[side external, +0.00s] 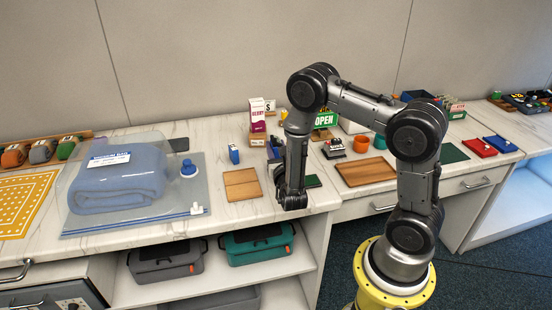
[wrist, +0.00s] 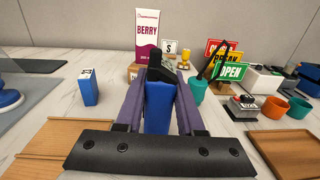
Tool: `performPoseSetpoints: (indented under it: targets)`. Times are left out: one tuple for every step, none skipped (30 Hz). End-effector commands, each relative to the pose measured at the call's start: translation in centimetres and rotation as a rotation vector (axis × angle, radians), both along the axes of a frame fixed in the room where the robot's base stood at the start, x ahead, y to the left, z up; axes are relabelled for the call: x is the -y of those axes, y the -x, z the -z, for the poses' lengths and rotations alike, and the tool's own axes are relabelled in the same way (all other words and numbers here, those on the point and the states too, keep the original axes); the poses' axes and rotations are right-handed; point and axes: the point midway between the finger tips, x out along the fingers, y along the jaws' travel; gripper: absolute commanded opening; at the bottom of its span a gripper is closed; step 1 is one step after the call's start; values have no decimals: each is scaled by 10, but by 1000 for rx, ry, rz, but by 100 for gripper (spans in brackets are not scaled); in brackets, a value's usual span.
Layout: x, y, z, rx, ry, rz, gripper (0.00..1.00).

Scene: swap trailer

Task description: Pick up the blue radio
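The blue radio (wrist: 157,108) stands upright in the middle of the wrist view, with a blue body and a black top. My gripper (wrist: 160,98) reaches forward at it, with one dark purple finger on each side of the body. The fingers lie close along its sides; I cannot tell whether both touch it. In the side external view my gripper (side external: 276,160) is low over the counter, and its wrist and fingers mostly hide the radio. The radio's lower part is hidden behind the black bar of my gripper in the wrist view.
A smaller blue box (wrist: 89,87) stands to the left. A berry carton (wrist: 147,38) and open signs (wrist: 231,72) stand behind. A wooden board (wrist: 58,142) lies at left, a wooden tray (wrist: 285,152) at right. A bagged blue blanket (side external: 118,180) lies far left.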

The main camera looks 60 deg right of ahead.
Motion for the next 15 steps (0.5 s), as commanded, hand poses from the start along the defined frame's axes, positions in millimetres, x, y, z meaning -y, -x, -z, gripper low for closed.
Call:
performPoseSetpoints:
  targets:
    - [0, 0, 0, 0, 0, 0, 15]
    - [0, 0, 0, 0, 0, 0, 10]
    - [0, 0, 0, 0, 0, 0, 2]
    - [0, 0, 0, 0, 0, 0, 0]
    - [0, 0, 0, 0, 0, 0, 0]
    - [0, 0, 0, 0, 0, 0, 0]
    - [0, 0, 0, 0, 0, 0, 0]
    - [0, 0, 0, 0, 0, 0, 0]
    - [0, 0, 0, 0, 0, 0, 0]
    - [0, 0, -1, 3, 2, 0, 0]
    - [0, 0, -1, 3, 2, 0, 0]
    - [0, 0, -1, 3, 2, 0, 0]
    - [0, 0, -1, 3, 2, 0, 0]
    - [0, 0, -1, 3, 2, 0, 0]
    - [0, 0, -1, 3, 2, 0, 0]
